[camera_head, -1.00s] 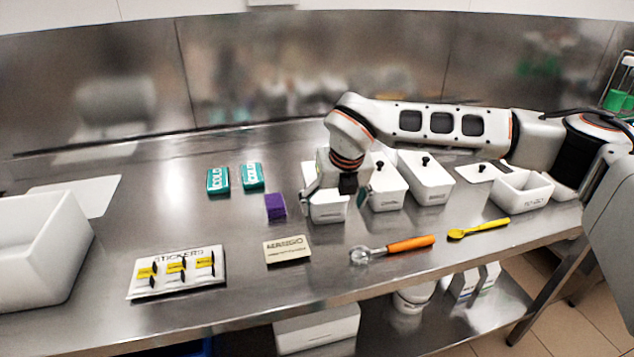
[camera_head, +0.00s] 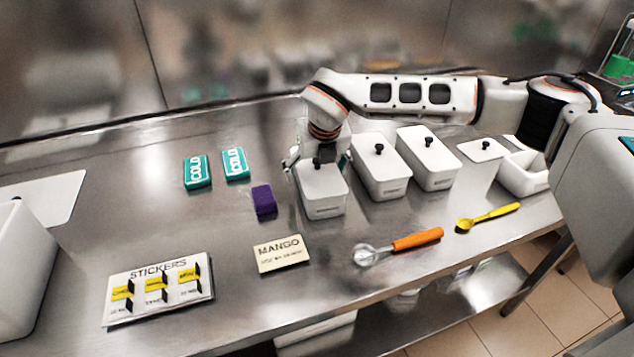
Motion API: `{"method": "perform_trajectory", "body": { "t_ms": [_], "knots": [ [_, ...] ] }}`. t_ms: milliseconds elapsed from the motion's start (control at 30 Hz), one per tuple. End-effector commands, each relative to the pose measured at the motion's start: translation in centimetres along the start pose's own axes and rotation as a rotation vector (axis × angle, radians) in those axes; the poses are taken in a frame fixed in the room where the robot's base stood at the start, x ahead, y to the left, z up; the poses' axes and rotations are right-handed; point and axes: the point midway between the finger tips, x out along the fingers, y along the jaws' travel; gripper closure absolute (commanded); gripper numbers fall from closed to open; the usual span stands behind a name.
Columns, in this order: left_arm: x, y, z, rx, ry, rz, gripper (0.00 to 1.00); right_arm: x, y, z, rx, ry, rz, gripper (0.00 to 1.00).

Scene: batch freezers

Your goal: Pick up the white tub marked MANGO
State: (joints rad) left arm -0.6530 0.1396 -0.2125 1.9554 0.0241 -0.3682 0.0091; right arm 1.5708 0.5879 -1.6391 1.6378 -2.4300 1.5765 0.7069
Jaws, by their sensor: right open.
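Three white lidded tubs with black knobs stand in a row on the steel table: a left tub (camera_head: 323,200), a middle tub (camera_head: 382,180) and a right tub (camera_head: 428,165). Their front labels are too small to read, so I cannot tell which is marked MANGO. A cream card (camera_head: 281,254) reading MANGO lies in front of the left tub. My right gripper (camera_head: 318,163) is open over the back part of the left tub's lid, pointing down, with its fingers near the knob. I cannot tell whether it touches the tub. My left gripper is out of view.
Two teal COLD packs (camera_head: 197,172) and a purple block (camera_head: 264,200) lie left of the tubs. A scoop with orange handle (camera_head: 417,240), a yellow spoon (camera_head: 488,217) and a stickers board (camera_head: 160,287) lie in front. An open white tub (camera_head: 524,175) stands right.

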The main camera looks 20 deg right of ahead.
Motion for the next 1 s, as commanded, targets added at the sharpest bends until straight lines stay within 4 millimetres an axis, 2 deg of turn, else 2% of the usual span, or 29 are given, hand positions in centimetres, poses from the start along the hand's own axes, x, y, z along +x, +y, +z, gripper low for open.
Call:
{"method": "perform_trajectory", "body": {
  "t_ms": [100,200,500,733,1000],
  "knots": [
    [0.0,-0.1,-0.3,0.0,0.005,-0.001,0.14,1.9,-0.1,-0.1,0.0,0.003,-0.001,0.19],
    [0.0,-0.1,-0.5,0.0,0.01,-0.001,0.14,2.9,-0.1,-0.1,0.0,0.002,-0.001,0.19],
    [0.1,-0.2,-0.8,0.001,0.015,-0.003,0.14,3.2,-0.1,-0.1,0.0,0.0,0.0,0.19],
    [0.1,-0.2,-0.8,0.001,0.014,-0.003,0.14,3.2,-0.1,0.0,0.0,0.0,0.0,0.78],
    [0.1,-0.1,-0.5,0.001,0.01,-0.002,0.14,3.0,-0.1,0.1,0.0,-0.003,0.001,0.78]
  ]
}}
